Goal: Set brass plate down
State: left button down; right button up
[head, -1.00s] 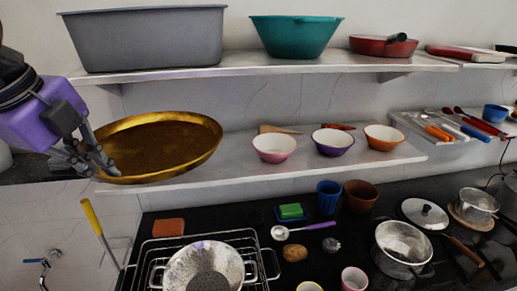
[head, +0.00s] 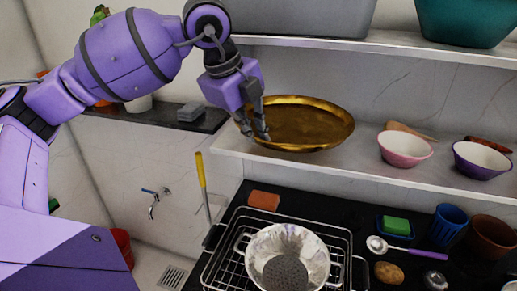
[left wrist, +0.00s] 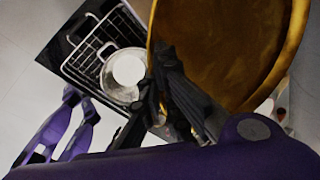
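The brass plate (head: 308,122) is a wide, shallow, golden dish at the left end of the lower shelf (head: 350,164). It looks nearly level, right at or just above the shelf surface; I cannot tell whether it rests fully on it. My left gripper (head: 254,128) is at the plate's left rim, its fingers close together and shut on the rim. In the left wrist view the fingers (left wrist: 172,95) cross the rim of the plate (left wrist: 230,45), hiding part of it. My right gripper is not in view.
A pink bowl (head: 405,148) and a purple bowl (head: 481,159) stand right of the plate on the same shelf. The upper shelf (head: 400,50) runs above. Below are a wire rack (head: 225,262) with a metal colander (head: 287,257) and a yellow-handled tool (head: 201,172).

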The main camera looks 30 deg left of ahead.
pick_arm(q)
jog(key=shift+w+f, duration=1)
jog(key=shift+f, duration=0.1)
jog(key=x, duration=0.3)
jog(key=shift+s+a+f, duration=0.2)
jog(key=shift+s+f, duration=0.1)
jog(key=shift+f, duration=0.1)
jog(key=c, duration=2)
grip_release()
jog(key=v, duration=1.2)
jog(key=shift+s, duration=0.15)
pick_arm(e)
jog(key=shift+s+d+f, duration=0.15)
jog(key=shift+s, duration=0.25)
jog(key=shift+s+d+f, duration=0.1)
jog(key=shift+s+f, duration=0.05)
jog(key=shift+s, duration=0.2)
pick_arm(q)
jog(key=shift+f, duration=0.1)
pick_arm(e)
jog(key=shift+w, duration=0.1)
